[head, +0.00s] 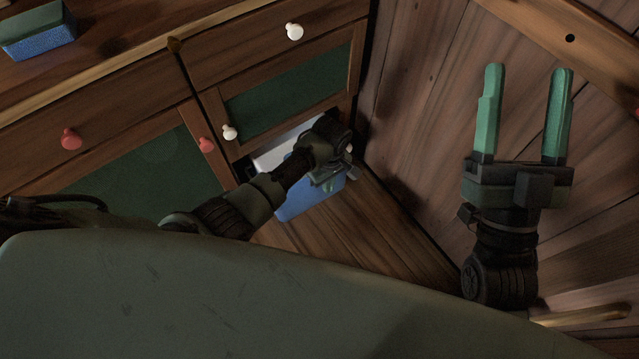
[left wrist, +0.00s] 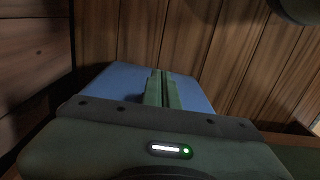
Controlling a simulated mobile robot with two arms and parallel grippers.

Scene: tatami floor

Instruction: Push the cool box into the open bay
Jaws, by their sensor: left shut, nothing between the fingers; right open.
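The cool box, with a blue side (head: 296,208) and a pale top, sits low at the foot of the cabinet. Its far part is hidden under the cabinet front, in the low bay (head: 243,171), whose inside I can barely see. My left gripper (head: 334,183) is shut and empty, right at the box's near side. The left wrist view shows its closed green fingers (left wrist: 161,88) in front of the blue box (left wrist: 118,78); I cannot tell whether they touch it. My right gripper (head: 525,75) is open and empty, well right of the box, before the wooden wall.
The wooden cabinet has a drawer with a white knob (head: 294,31) and green-panelled doors (head: 290,98) above the box. A plank wall (head: 415,90) stands close to the right. A blue and green box (head: 38,38) lies on the cabinet top. Bare floor (head: 370,225) shows beside the cool box.

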